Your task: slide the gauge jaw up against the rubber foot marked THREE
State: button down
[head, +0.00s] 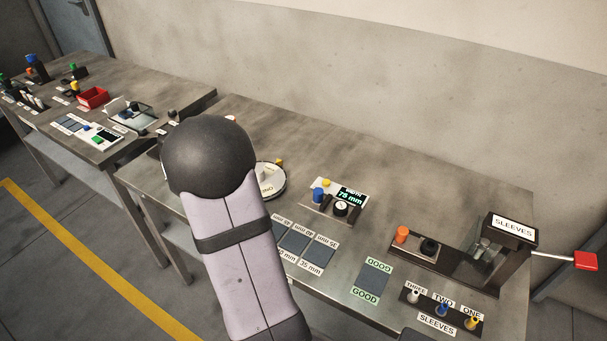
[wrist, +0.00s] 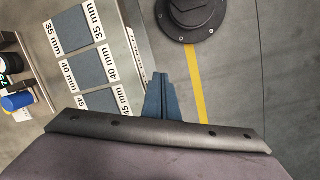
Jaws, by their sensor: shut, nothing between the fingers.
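The width gauge (head: 352,199) stands on the near bench in the head view, and its display reads 75 mm. A blue knob (head: 319,195), apparently on the gauge's sliding jaw, is at its left. A black round foot (head: 341,208) with a pale top mark sits at its right, apart from the knob; the mark is too small to read. At the left edge of the wrist view, a blue knob (wrist: 17,101) and a dark round part show, cut off. My gripper (wrist: 159,78) is shut and empty, pointing past the bench edge. In the head view my arm hides it.
Grey mats lie right of the gauge knob in the wrist view, labelled 35 mm (wrist: 88,36), 40 mm and 45 mm. A GOOD mat (head: 373,279), a sleeve rack (head: 433,312) marked THREE, TWO, ONE, and a SLEEVES press with a red-handled lever (head: 585,261) stand right.

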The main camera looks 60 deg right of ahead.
aim_at(321, 198)
jog(key=w+d+r, duration=0.1)
jog(key=d, duration=0.2)
jog(key=w+d+r+h, duration=0.1)
jog(key=d, duration=0.2)
jog(key=w+d+r+m+h, duration=0.1)
jog(key=d, duration=0.2)
jog(key=shift+w+d, duration=0.15)
jog(key=shift+w, duration=0.15)
jog(key=w+d+r+m+h, duration=0.2)
jog(key=d+r+m+h, duration=0.2)
jog(key=d+r+m, duration=0.3)
jog(key=shift+d+r+m+g, duration=0.4)
jog(key=shift+d+r, duration=0.2)
jog(key=shift+d, duration=0.5)
jog(key=p+x, duration=0.2)
jog(key=x, duration=0.8)
jog(key=shift+s+p, duration=0.1)
jog(key=shift+p, duration=0.25)
jog(key=shift+s+d+r+p, duration=0.1)
jog(key=shift+s+d+p, duration=0.2)
jog(key=shift+s, duration=0.2)
jog(key=shift+s+d+p, duration=0.25)
jog(key=shift+s+p, duration=0.05)
jog(key=shift+s, duration=0.2)
jog(key=shift+s+d+p, duration=0.3)
jog(key=shift+s+d, duration=0.05)
jog(key=shift+s, duration=0.35)
